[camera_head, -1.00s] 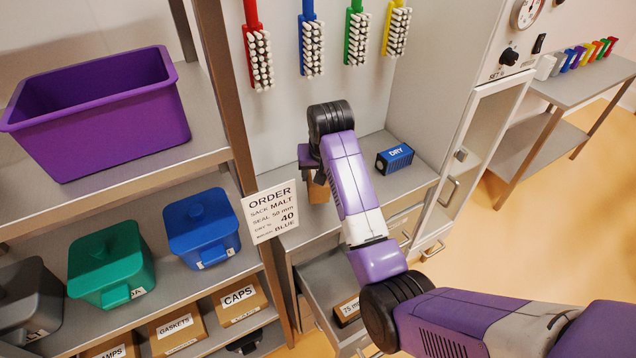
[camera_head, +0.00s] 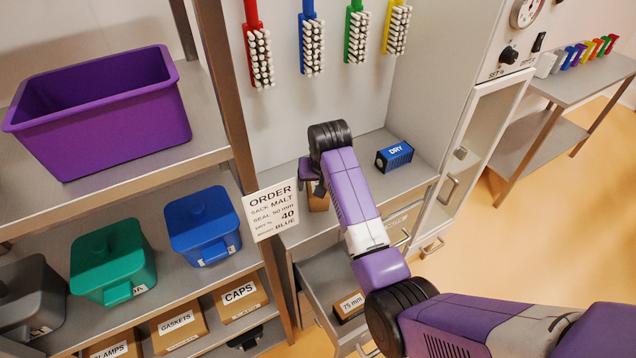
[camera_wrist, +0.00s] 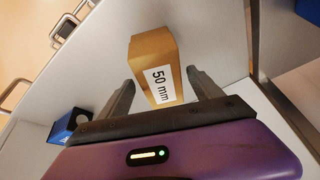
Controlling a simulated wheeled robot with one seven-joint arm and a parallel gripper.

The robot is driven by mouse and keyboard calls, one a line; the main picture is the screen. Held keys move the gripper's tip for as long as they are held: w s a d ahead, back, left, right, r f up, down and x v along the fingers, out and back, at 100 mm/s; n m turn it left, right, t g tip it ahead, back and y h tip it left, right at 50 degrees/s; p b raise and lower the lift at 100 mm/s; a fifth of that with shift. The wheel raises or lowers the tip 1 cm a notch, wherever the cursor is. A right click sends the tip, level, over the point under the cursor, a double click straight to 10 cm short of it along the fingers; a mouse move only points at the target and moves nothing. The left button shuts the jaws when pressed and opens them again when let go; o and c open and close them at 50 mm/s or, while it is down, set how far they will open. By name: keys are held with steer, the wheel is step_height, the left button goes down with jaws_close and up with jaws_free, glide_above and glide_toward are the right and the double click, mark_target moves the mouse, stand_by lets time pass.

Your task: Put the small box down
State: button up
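The small box (camera_wrist: 158,72) is brown cardboard with a white "50 mm" label. It stands on the grey counter (camera_wrist: 215,35), and in the head view the box (camera_head: 318,203) shows just below my gripper (camera_head: 316,184). In the wrist view my gripper (camera_wrist: 161,80) has one finger on each side of the box, with a narrow gap on both sides. The gripper looks open around it. The box's underside is hidden.
A blue DRY box (camera_head: 395,157) sits to the right on the counter. An open drawer (camera_head: 325,268) below holds a "75 mm" box (camera_head: 350,304). An order sign (camera_head: 271,210) hangs at the left post. Brushes hang behind.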

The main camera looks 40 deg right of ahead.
steer(key=b+v, duration=0.2)
steer(key=v, duration=1)
steer(key=s+a+f, duration=0.1)
steer(key=f, duration=0.2)
steer(key=s+a+f+n+t, duration=0.1)
steer(key=s+f, duration=0.1)
steer(key=f, duration=0.2)
steer(key=s+a+f+n+t+h, duration=0.1)
steer(key=s+a+f, duration=0.1)
steer(key=f, duration=0.2)
steer(key=shift+a+f, duration=0.1)
steer(key=s+a+f+n+t+y, duration=0.1)
steer(key=s+a+n+t, duration=0.15)
steer(key=s+a, duration=0.5)
steer(key=s+a+f+n+t, duration=0.2)
steer(key=s+a+t, duration=0.15)
steer(key=s, duration=0.65)
steer(key=s+a+r+t+y, duration=0.1)
steer(key=s+a+r, duration=0.2)
steer(key=s+r, duration=0.3)
steer(key=s+a+r+n+t+y, duration=0.1)
steer(key=s+a+r, duration=0.3)
steer(key=s+r, duration=0.3)
steer(key=shift+s+r+t, duration=0.15)
steer(key=shift+r+t, duration=0.15)
steer(key=shift+t, duration=0.1)
